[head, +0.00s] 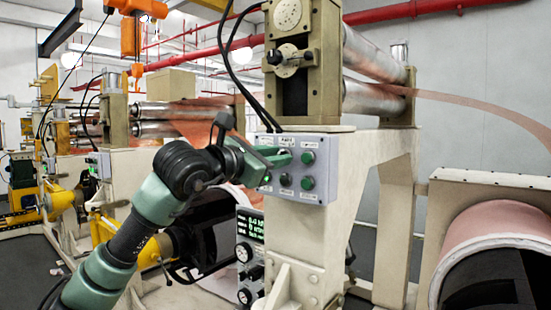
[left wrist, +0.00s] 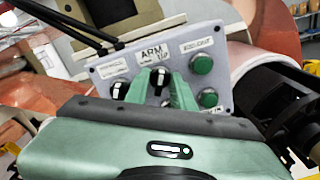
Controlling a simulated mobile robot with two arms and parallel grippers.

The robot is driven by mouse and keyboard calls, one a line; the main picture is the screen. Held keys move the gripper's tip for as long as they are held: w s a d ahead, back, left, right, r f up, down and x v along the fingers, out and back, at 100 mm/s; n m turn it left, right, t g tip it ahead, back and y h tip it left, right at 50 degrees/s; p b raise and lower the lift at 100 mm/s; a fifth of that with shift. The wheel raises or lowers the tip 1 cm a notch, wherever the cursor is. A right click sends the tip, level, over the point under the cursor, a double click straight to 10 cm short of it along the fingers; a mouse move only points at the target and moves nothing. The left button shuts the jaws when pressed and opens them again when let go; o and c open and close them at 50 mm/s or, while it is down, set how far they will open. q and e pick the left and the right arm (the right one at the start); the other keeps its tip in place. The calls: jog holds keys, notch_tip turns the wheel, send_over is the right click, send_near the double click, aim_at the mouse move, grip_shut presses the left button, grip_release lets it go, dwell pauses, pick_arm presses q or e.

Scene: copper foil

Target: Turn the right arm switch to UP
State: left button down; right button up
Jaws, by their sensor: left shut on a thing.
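The grey control panel (head: 324,172) is on the cream machine post, and it also fills the middle of the left wrist view (left wrist: 105,70). Its arm switch (left wrist: 158,77) is a black knob with a white mark, under a label reading ARM with UP at its right. My left gripper (head: 283,157) reaches the panel from the left. In the left wrist view its green fingers (left wrist: 161,92) are shut on the switch, one on each side. In the head view the fingers hide the switch. My right gripper is in neither view.
Green buttons (head: 307,157) (left wrist: 208,98) sit right of the switch, and another black knob (left wrist: 120,90) is to its left. Black cables (head: 262,110) hang above the panel. A lit display unit (head: 250,226) stands below. Steel rollers (head: 375,60) and copper foil are behind.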

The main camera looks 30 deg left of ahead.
pick_arm(q)
jog(key=shift+m, duration=0.3)
dwell(0.4)
jog(key=c, duration=1.5)
grip_release()
jog(key=shift+c, duration=0.2)
jog(key=shift+s, duration=0.1)
jog(key=s+b, duration=0.3)
jog(key=s, duration=0.4)
jog(key=shift+s+a+b, duration=0.25)
jog(key=shift+s+b, duration=0.05)
jog(key=shift+s, duration=0.05)
